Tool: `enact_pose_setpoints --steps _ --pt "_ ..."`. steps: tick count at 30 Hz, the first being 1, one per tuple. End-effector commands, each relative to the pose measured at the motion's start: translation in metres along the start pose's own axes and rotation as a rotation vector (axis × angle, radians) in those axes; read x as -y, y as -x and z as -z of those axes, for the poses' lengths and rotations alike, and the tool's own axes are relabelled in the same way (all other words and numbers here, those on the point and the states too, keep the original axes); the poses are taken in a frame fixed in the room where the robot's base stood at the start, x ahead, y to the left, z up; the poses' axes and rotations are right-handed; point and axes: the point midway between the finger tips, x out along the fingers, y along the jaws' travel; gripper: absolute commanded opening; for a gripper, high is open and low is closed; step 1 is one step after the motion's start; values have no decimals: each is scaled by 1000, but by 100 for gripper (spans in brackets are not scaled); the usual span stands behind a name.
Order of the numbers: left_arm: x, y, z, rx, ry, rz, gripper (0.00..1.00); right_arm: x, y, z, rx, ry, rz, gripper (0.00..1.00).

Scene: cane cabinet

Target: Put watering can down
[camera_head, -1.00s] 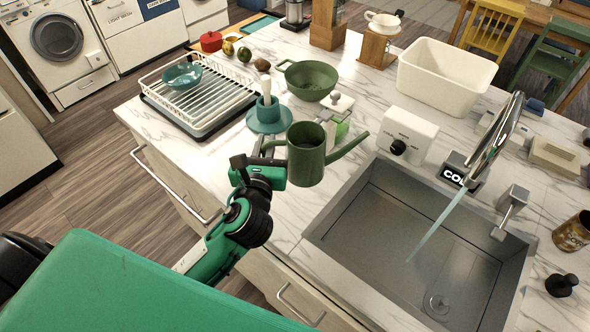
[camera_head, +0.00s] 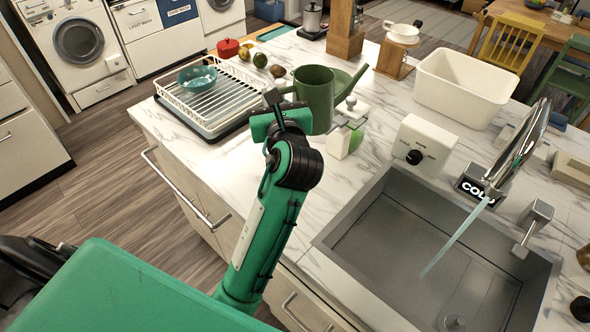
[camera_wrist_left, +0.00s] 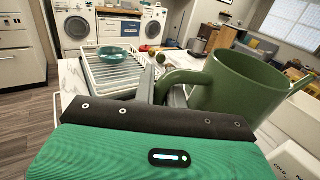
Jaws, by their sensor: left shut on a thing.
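The green watering can (camera_head: 315,95) is upright over the counter, beyond the sink's left end. Its spout points right in the head view. My left gripper (camera_head: 284,98) is shut on the can's handle, at the can's left side. In the left wrist view the can (camera_wrist_left: 240,88) fills the right side, with its handle at my left gripper's fingers (camera_wrist_left: 165,92). I cannot tell whether its base touches the counter. My right gripper is not in view.
A dish rack (camera_head: 212,105) with a teal bowl (camera_head: 196,77) stands left of the can. A white soap dispenser (camera_head: 340,138) stands just in front of it. The sink (camera_head: 400,240) has running water. A white tub (camera_head: 462,88) is at the back right. The marble by the sink's left edge is clear.

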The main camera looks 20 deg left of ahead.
Motion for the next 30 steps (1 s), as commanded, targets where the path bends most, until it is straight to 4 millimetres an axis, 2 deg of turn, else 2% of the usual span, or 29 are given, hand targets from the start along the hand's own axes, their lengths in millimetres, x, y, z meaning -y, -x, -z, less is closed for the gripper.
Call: enact_pose_setpoints --steps 9,15,23,30 --pt "-2 0 82 -3 -7 1 0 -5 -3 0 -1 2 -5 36" --pt "-2 0 125 0 -6 2 0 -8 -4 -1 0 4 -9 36" --pt "-2 0 148 1 -3 2 0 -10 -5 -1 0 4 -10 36" --pt "-3 0 181 0 -4 2 0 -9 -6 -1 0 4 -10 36"
